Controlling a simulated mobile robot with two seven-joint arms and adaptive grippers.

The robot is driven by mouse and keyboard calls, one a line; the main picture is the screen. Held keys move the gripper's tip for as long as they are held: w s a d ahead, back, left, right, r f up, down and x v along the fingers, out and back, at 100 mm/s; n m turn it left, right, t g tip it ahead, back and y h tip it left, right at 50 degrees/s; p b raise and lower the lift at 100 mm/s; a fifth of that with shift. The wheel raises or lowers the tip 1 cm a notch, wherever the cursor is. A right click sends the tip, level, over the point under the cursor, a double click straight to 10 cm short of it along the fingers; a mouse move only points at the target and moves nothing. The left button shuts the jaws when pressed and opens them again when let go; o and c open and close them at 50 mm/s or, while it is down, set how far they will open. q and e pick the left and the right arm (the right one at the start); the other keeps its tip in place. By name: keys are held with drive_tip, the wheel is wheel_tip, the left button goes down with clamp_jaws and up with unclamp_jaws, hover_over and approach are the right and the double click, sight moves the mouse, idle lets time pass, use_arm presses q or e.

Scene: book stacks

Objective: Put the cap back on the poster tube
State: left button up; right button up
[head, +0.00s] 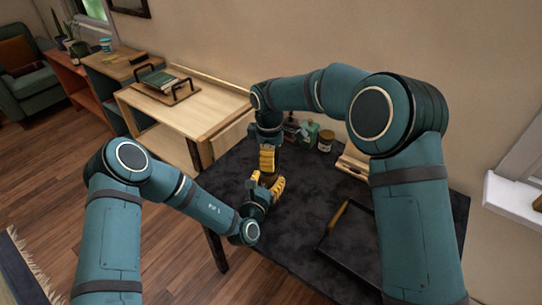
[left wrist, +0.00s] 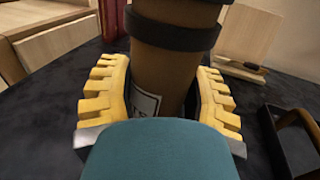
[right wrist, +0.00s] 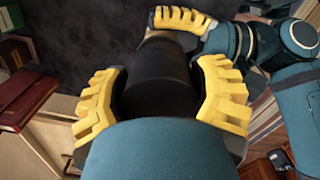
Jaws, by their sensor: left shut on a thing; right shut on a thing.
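The poster tube is a brown cardboard cylinder with a white label and a dark band; in the left wrist view the tube (left wrist: 160,70) stands roughly upright between my left fingers. My left gripper (head: 266,192) is shut on it low over the dark table. My right gripper (head: 267,158) is just above the left one, shut on the black cap (right wrist: 155,85). In the right wrist view the cap is in line with the tube, near my left fingers (right wrist: 183,20). The head view mostly hides tube and cap. I cannot tell whether the cap is seated.
The dark table (head: 300,225) holds a black tray (head: 345,262) at the right, and a jar (head: 325,142) and a green bottle (head: 309,133) at the back. A wooden cart (head: 205,100) stands behind to the left. Red books (right wrist: 25,98) show in the right wrist view.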

drive_tip(key=shift+f, duration=0.6)
drive_tip(key=o, duration=1)
drive_tip(key=r, duration=1.2)
drive_tip(key=shift+a, duration=0.25)
use_arm(q)
drive_tip(key=o, duration=1.4)
drive_tip(key=shift+c, duration=0.2)
